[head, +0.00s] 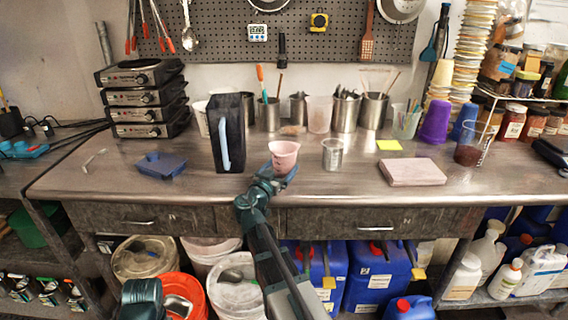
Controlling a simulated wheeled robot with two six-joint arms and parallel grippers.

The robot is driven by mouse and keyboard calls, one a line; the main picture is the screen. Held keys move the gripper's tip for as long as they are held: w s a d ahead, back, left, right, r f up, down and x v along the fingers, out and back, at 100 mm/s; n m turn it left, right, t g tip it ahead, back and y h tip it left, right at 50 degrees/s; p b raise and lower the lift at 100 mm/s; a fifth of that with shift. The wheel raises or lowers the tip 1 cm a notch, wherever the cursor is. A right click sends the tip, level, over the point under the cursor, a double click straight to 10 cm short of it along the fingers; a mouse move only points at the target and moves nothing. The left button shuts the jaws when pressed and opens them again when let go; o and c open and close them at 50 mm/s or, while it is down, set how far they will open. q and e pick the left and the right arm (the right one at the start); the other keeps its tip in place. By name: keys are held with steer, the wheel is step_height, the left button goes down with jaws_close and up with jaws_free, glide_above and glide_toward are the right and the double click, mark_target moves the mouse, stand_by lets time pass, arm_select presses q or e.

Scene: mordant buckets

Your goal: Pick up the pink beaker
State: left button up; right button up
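The pink beaker (284,155) is upright near the front of the steel worktop, in the middle of the head view. My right gripper (279,173) is at its lower front, with the fingers close around or against its lower part. The beaker's base is hidden behind the gripper, so I cannot tell whether the fingers press on it or whether it stands on the worktop. A dark teal part of my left arm shows low at the left, over the buckets; its fingers cannot be made out.
A tall black jug (227,135) stands left of the beaker and a small metal cup (332,154) stands close on its right. A pink block (412,172) lies further right, and a blue tray-like item (161,165) lies at left. Steel pots line the back. The worktop (330,190) is clear in front.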

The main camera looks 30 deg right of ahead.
steer(key=c, duration=1.2)
steer(key=shift+o, duration=0.2)
steer(key=shift+r, duration=0.25)
